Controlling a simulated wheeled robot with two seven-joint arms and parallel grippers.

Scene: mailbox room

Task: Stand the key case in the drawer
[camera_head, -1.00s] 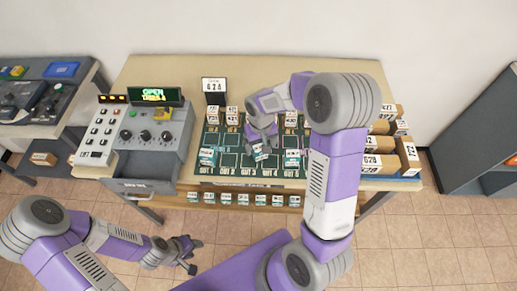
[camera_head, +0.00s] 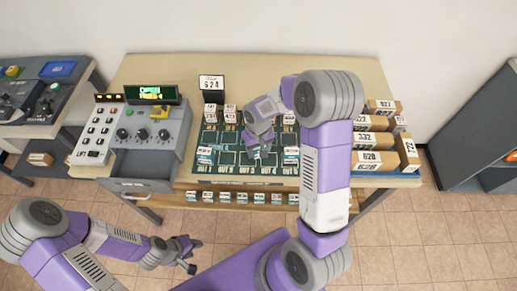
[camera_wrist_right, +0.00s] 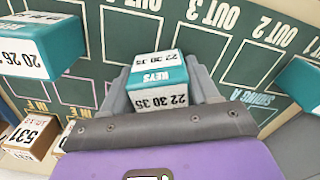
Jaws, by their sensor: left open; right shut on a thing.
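The key case (camera_wrist_right: 160,85) is a teal and white block marked KEYS 22 30 35. In the right wrist view it sits between the two fingers of my right gripper (camera_wrist_right: 165,95), which is shut on it. In the head view my right gripper (camera_head: 258,150) is over the green mat near the OUT slots. I cannot tell whether the case touches the mat. The grey drawer (camera_head: 145,186) is below the console at left and appears pulled out. My left gripper (camera_head: 188,256) is open and empty, low in front of the table.
The green mat (camera_head: 228,158) holds other teal cases (camera_head: 204,158) and small numbered boxes. The console (camera_head: 150,135) with dials and an OPEN display stands left of the mat. Numbered cartons (camera_head: 377,160) fill the table's right end.

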